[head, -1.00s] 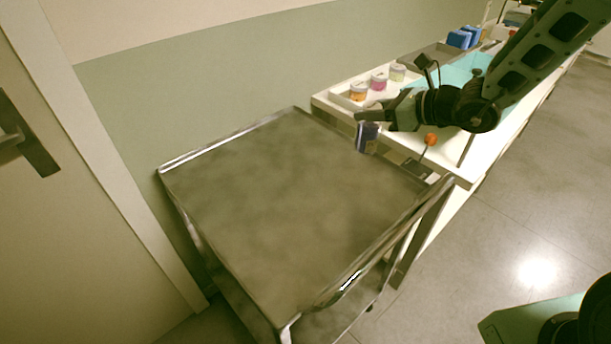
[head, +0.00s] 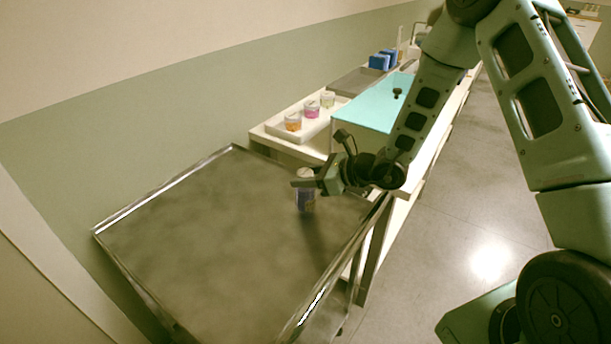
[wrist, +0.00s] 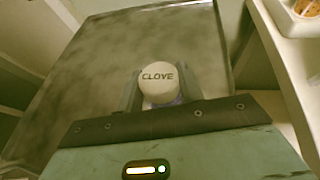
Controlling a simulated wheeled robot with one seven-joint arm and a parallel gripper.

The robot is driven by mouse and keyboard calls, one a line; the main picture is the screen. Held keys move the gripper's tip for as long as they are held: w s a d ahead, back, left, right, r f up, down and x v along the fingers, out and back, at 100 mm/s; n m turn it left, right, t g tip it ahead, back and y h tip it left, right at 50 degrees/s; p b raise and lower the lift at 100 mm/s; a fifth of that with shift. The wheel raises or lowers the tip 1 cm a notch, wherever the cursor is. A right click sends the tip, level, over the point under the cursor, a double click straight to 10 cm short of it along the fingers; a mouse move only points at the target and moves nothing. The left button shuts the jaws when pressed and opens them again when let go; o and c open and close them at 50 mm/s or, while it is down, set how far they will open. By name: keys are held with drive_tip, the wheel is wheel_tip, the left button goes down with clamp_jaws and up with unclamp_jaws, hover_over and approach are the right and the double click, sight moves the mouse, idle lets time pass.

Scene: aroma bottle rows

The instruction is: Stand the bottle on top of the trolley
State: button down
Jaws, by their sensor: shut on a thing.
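The bottle (head: 305,199) has a dark blue body and a pale cap. In the wrist view its white cap (wrist: 158,79) reads "CLOVE". My gripper (head: 305,181) is shut on the bottle near its top and holds it upright over the right far part of the trolley top. In the wrist view the fingers (wrist: 158,92) sit on both sides of the cap. The trolley (head: 215,235) has a bare grey metal top with a raised rim. I cannot tell whether the bottle's base touches the top.
A white bench with a tray (head: 277,129) of several small jars stands behind the trolley. A turquoise box-like surface (head: 372,106) and blue boxes (head: 379,61) are farther along it. The wall borders the trolley's left far side. Most of the trolley top is clear.

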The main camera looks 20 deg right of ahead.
drive_tip(key=shift+f, duration=0.1)
drive_tip(key=c, duration=0.9)
unclamp_jaws()
